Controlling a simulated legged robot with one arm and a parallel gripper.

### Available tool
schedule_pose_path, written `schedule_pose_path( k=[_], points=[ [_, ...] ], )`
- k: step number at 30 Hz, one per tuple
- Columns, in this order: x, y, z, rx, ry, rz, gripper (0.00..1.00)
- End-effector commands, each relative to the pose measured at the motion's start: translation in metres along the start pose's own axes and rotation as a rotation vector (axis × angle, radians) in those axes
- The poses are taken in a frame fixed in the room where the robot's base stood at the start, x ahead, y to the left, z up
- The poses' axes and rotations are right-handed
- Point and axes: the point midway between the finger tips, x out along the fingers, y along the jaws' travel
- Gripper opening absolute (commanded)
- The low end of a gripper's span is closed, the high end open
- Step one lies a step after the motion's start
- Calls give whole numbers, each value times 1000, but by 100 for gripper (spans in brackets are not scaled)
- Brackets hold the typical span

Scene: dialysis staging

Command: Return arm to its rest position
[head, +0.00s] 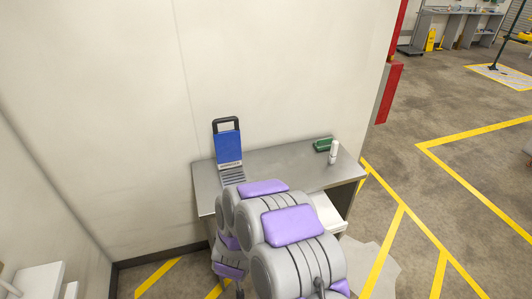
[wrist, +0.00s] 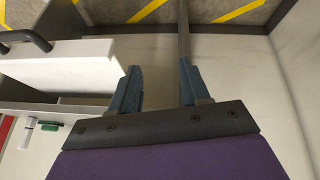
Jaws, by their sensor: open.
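My gripper (wrist: 160,85) shows in the wrist view with its two dark blue fingers apart and nothing between them. In the head view my grey and purple arm is folded in front of the metal table (head: 285,161), and my gripper is hidden there. A blue device with a black handle (head: 228,147) stands upright at the table's left back, by the wall. A green item (head: 323,144) and a white bottle (head: 334,152) are at the table's right end. In the wrist view the green item (wrist: 51,127) and white bottle (wrist: 29,132) appear at lower left.
A pale wall (head: 100,100) rises behind the table and at the left. White furniture (head: 38,281) is at the lower left. A red post (head: 388,94) stands right of the wall's end. Open floor (head: 460,190) with yellow lines lies to the right.

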Motion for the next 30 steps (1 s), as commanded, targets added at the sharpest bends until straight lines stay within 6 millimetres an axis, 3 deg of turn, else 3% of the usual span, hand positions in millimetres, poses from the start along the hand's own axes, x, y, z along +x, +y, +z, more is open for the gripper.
schedule_pose_path(
  k=[1,7,14,23,30],
  points=[
    [-16,1,-12,27,5,-41,46],
    [-79,1,-33,91,-27,-192,46],
    [-155,17,-33,132,-91,-304,46],
    [-252,56,4,173,-218,-341,46],
    [-324,93,60,228,-352,-286,46]
  ],
)
